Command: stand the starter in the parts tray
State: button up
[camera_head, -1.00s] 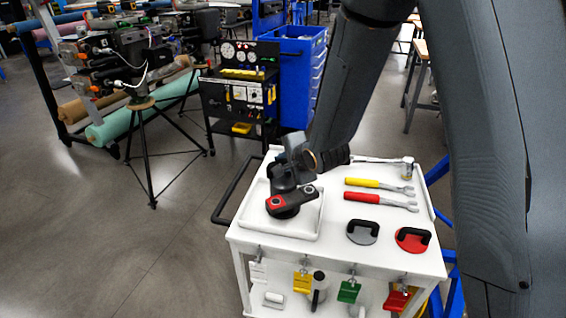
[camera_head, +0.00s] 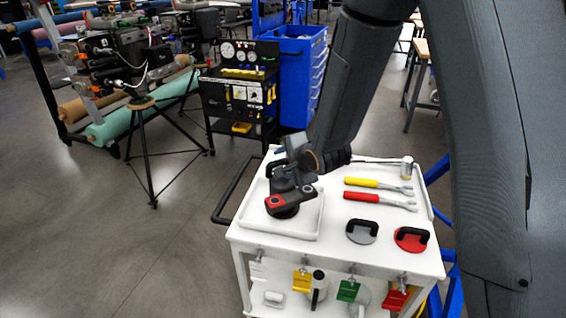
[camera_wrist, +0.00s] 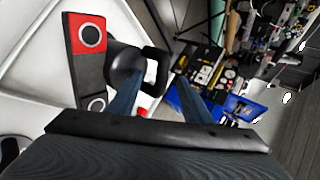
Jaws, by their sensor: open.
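The starter (camera_head: 283,208), a dark body with a red-and-black flange, stands in the white parts tray (camera_head: 310,228) on the left part of the cart top. In the wrist view the flange (camera_wrist: 90,55) shows close by on the upper left, with the dark rounded body beside it. My gripper (camera_head: 281,172) is just above the starter and covers part of its top in the head view. In the wrist view its two blue fingers (camera_wrist: 157,92) are spread apart, near the starter's dark body. I cannot tell whether a finger touches it.
Right of the tray on the white cart top lie a yellow-handled tool (camera_head: 375,184), a red-handled tool (camera_head: 380,201), a grey disc (camera_head: 362,232) with a handle, a red disc (camera_head: 411,239) and a hammer (camera_head: 406,167). Coloured clips hang on the cart's front. Open floor lies to the left.

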jog(key=p+v, duration=0.4)
jog(key=v, duration=0.2)
dwell(0.4)
jog(key=s+d+f+n+g+h+b, duration=0.2)
jog(key=s+d+n+g+b, duration=0.2)
jog(key=s, duration=0.5)
jog(key=s+d+f+n+g+h+b, duration=0.2)
jog(key=s+d+n+b, duration=0.4)
jog(key=s+d+n, duration=0.3)
jog(key=shift+s+d+f+g, duration=0.4)
jog(key=shift+d+f+g, duration=0.35)
jog(key=shift+d+g, duration=0.35)
